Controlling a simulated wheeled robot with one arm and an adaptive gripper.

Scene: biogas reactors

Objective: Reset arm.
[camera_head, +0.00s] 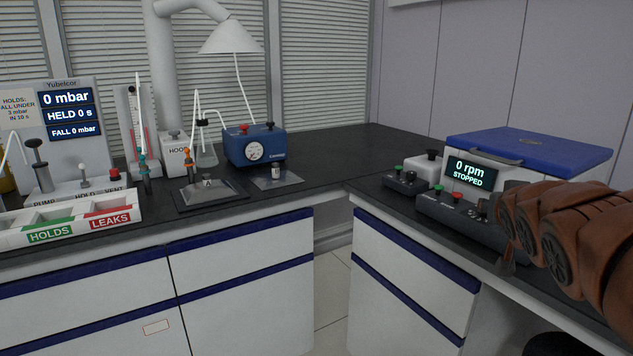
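My arm reaches in from the right edge of the head view as thick orange-brown links. My gripper (507,262) seems to be the dark, narrow part hanging at the left end of the arm, over the front edge of the right bench. It is small and partly hidden by the links, so I cannot tell whether its fingers are open or shut. I see nothing clearly held in it. The arm covers part of the blue-lidded machine's front and right side.
The blue-lidded machine (530,150) reads 0 rpm, stopped. Button boxes (408,182) stand beside it. On the left bench are a pressure panel (68,115), a HOLDS/LEAKS tray (72,222), a flask (206,153) and a blue gauge box (255,147). The bench corner is clear.

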